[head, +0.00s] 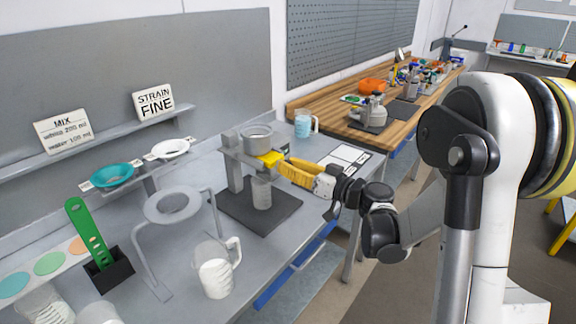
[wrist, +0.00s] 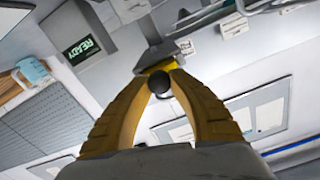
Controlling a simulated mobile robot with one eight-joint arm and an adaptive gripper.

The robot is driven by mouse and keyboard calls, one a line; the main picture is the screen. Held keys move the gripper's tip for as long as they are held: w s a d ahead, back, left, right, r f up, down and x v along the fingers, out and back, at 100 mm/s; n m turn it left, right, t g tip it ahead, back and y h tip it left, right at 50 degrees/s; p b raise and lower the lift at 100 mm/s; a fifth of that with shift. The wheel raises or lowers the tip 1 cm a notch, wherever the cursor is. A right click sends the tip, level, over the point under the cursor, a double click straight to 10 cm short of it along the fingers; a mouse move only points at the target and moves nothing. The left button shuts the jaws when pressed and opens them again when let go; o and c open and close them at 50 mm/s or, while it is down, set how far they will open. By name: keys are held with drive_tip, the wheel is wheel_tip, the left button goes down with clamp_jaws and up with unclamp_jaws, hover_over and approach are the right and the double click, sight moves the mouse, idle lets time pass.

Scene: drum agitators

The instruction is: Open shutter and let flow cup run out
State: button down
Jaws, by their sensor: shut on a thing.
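The grey flow cup (head: 257,133) sits upright in a bracket on a stand with a dark base (head: 282,212). A yellow shutter tab (head: 269,157) sticks out under the cup. My gripper (head: 281,164) is shut on the tab, reaching in from the right. In the wrist view the yellow tab (wrist: 158,67) sits between the fingertips, with a dark round part just below it. A pale container (head: 262,194) stands on the base below the cup. I cannot make out a stream between them or the level in the cup.
A white-handled jug (head: 216,270) and a ring stand (head: 172,205) are left of the flow cup. A blue-filled beaker (head: 304,124) stands behind. A green slotted strip (head: 88,232) is at left. A READY display (wrist: 82,50) shows in the wrist view.

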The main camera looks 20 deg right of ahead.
drive_tip(key=v, duration=0.4)
drive_tip(key=shift+s, duration=0.1)
drive_tip(key=c, duration=1.2)
unclamp_jaws()
drive_tip(key=shift+d, duration=0.1)
drive_tip(key=shift+o, duration=0.2)
drive_tip(key=shift+s, duration=0.15)
drive_tip(key=v, duration=1.2)
